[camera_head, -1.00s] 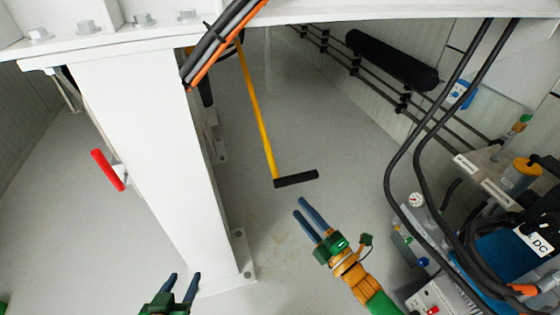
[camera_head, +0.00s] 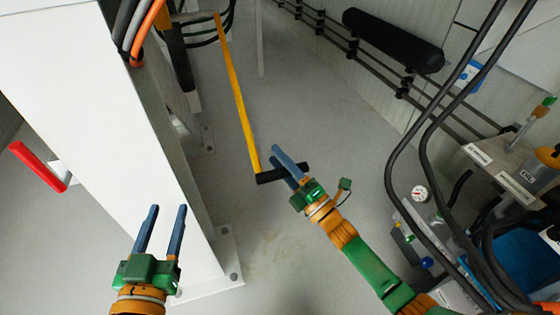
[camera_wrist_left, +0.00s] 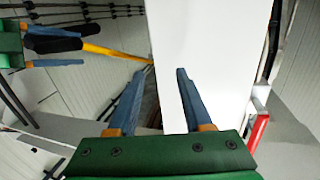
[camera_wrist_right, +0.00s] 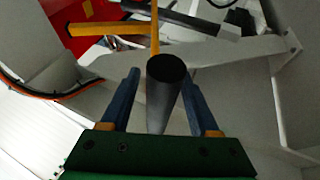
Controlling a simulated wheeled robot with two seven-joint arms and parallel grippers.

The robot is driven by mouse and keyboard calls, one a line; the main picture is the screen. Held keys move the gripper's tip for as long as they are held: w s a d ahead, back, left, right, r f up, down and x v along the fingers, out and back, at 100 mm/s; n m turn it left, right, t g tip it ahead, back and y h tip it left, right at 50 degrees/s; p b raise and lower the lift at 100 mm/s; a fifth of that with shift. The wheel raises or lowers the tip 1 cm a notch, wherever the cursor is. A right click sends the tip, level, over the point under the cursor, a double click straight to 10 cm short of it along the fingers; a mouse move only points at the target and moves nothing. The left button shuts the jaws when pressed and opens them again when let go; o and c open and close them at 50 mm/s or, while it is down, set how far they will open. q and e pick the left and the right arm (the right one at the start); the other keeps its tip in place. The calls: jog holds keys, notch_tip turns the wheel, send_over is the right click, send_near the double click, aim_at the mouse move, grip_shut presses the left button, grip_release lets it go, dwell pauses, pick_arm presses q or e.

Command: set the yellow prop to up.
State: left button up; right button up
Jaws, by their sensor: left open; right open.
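The yellow prop (camera_head: 238,95) is a long bar that hangs down from the upper left of the head view, with a black cross handle (camera_head: 296,172) at its lower end. My right gripper (camera_head: 283,160) is open, with its fingers at the black handle and partly over it. In the right wrist view the handle's round black end (camera_wrist_right: 167,72) sits between the open fingers, with a gap on each side. My left gripper (camera_head: 165,212) is open and empty, in front of the white column. In the left wrist view the prop's yellow bar (camera_wrist_left: 115,52) shows at the left.
A white column (camera_head: 95,120) stands left of the prop, with a red handle (camera_head: 38,167) on its far left side. Black hoses (camera_head: 428,115) and a pressure gauge (camera_head: 419,193) are at the right. The floor between column and hoses is clear.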

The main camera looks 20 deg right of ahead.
grip_shut()
dwell(1.3)
